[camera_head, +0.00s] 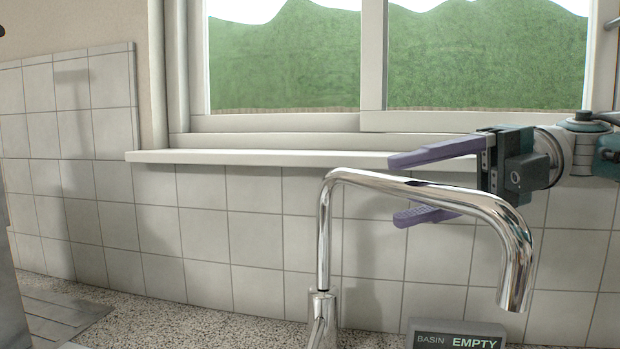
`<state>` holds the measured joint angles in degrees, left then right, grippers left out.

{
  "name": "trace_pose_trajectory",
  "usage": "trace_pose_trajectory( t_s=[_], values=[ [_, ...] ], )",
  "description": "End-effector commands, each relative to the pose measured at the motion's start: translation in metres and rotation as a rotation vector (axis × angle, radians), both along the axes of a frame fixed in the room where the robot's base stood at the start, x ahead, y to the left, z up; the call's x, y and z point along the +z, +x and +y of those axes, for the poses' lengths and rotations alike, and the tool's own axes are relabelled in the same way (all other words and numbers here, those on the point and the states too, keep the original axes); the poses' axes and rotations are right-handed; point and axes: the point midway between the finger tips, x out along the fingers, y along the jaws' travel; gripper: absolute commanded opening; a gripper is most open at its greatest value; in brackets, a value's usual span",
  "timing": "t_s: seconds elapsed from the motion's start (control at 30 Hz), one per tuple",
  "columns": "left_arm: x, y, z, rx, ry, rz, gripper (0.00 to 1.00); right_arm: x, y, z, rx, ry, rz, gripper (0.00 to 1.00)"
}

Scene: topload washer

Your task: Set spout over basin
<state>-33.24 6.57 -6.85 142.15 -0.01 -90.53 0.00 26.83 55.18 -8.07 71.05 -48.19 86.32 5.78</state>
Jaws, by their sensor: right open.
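A chrome spout (425,191) rises from its base on the counter, bends, and runs to the right, ending in a downturned tip at the lower right. My right gripper (398,190) comes in from the right with its two purple fingers apart, one above and one below the spout's horizontal run. I cannot tell whether they touch the spout. The basin itself is not clearly visible. A grey display (457,339) at the bottom reads "BASIN EMPTY". My left gripper is not in view.
A speckled counter (200,325) runs along the bottom. A tiled wall (250,230) and a white window sill (250,158) stand behind the spout. A grooved grey panel (50,315) lies at the lower left.

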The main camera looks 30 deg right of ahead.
Motion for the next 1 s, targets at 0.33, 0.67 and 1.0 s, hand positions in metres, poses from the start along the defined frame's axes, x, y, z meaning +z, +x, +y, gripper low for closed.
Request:
trace_pose_trajectory(
  t_s=[0.33, 0.67, 1.0],
  values=[
    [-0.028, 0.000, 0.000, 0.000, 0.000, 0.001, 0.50, 0.011, -0.019, -0.066, -0.006, 0.000, -0.004, 0.57],
    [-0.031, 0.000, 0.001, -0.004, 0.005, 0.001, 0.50, 0.016, -0.025, -0.083, -0.002, 0.000, -0.001, 0.57],
    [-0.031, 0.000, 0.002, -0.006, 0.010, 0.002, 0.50, 0.016, -0.025, -0.083, -0.002, 0.000, 0.000, 0.57]
  ],
)
